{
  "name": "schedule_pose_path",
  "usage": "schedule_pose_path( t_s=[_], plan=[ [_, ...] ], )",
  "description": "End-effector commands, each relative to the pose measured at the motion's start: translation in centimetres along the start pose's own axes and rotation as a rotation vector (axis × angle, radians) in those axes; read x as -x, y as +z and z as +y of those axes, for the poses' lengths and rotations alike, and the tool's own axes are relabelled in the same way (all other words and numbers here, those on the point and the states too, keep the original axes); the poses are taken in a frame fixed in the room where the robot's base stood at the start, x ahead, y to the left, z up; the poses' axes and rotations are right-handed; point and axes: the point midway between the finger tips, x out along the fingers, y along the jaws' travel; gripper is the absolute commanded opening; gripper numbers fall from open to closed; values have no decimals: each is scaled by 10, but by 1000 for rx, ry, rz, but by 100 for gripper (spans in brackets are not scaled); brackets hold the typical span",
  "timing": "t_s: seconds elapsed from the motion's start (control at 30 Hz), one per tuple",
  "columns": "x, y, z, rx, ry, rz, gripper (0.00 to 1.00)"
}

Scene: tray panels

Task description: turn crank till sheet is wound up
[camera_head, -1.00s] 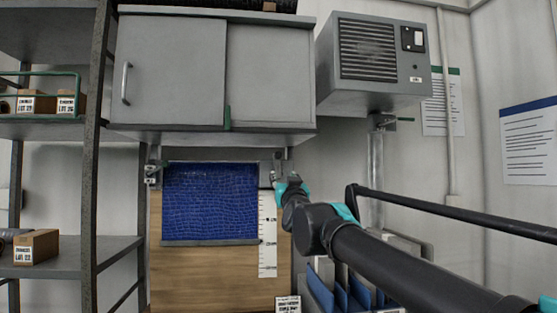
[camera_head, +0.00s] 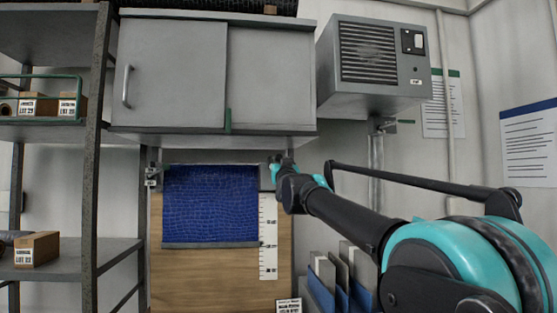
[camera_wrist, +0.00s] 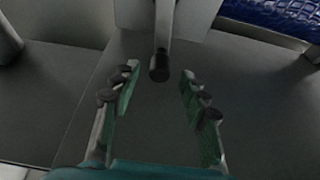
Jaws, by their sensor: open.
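The blue sheet (camera_head: 210,203) hangs flat from a roller under the grey cabinet, with a grey bar (camera_head: 210,245) along its lower edge. My gripper (camera_head: 279,168) is small in the head view, at the right end of the roller, where my arm hides most of the crank. In the wrist view the crank handle (camera_wrist: 163,35), a grey rod with a dark round end, reaches down between the tips of my gripper (camera_wrist: 159,74). The two green-padded fingers stand apart, with a gap on both sides of the handle. The sheet's corner (camera_wrist: 278,14) shows at upper right.
A white scale strip (camera_head: 268,236) is on the wooden board (camera_head: 205,280) beside the sheet. The grey cabinet (camera_head: 170,70) is close above, and a vent box (camera_head: 372,62) hangs at right. Upright panels (camera_head: 335,285) stand below my arm. A shelf rack (camera_head: 95,150) stands at left.

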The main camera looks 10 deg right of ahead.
Motion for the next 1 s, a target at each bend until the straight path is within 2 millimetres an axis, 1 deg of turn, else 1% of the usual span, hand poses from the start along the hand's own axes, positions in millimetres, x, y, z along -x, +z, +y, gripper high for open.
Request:
schedule_pose_path(
  t_s=[0.03,0.1,0.3,0.43,0.67,0.77,1.0],
  plan=[
    [-8,0,0,0,1,0,44],
    [-18,0,0,-1,1,0,44],
    [-34,0,0,-1,1,0,44],
    [-38,0,0,-1,0,0,44],
    [-39,0,0,-1,0,0,44],
    [-38,0,0,-1,0,0,34],
    [-38,0,0,-1,0,0,5]
  ],
)
